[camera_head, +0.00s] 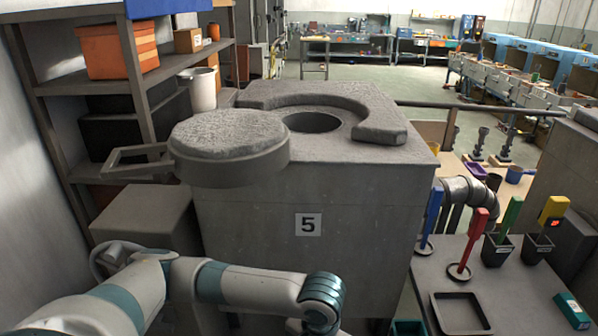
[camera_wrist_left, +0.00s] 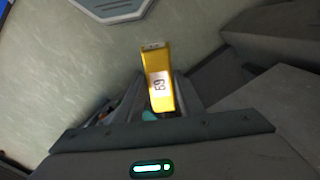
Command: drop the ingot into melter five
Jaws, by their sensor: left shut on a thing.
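Melter five (camera_head: 310,180) is a large grey block with a "5" plate (camera_head: 308,225) on its front. Its round dark opening (camera_head: 312,122) is uncovered on top, partly ringed by a raised collar. Its thick round lid (camera_head: 228,135) is swung off to the left and has a handle on its left side. My left gripper (camera_wrist_left: 158,100) is shut on a yellow ingot (camera_wrist_left: 160,85) with a white number label. In the head view my left arm crosses low in front of the melter; its gripper and the ingot are hidden or out of frame there. My right gripper is not in view.
A shelf (camera_head: 150,80) with an orange bin (camera_head: 118,50) stands at the left. At the right a grey table (camera_head: 500,295) holds upright coloured tools, a shallow dark tray (camera_head: 460,312) and a teal box (camera_head: 574,311). A pipe (camera_head: 470,190) runs beside the melter.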

